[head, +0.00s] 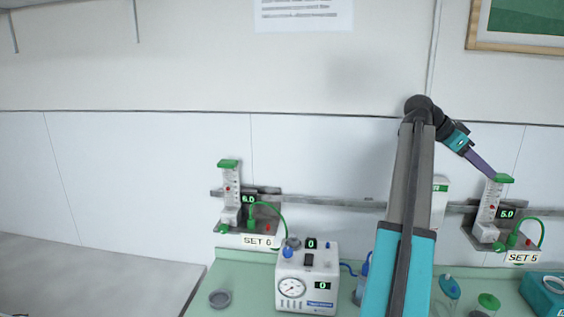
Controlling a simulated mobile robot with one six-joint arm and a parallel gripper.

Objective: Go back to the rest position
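My arm rises in front of the right half of the head view and bends over at the top. My gripper (492,174) is purple and points down to the right. Its tip is at the top of the right flowmeter (489,210), by the green cap; I cannot tell whether they touch. The fingers are too small to tell open from shut. The right flowmeter's display reads 5.0, above a "SET 5" label (523,257). The left flowmeter (230,197) reads 6.0, above a "SET 0" label (257,241).
A wall rail (330,202) carries both flowmeters. A white device with a round gauge (307,278) stands on the green counter (250,290). A grey round dish (220,298), green-lidded jar (488,302) and teal box (545,290) stand there too. My arm hides part of the middle.

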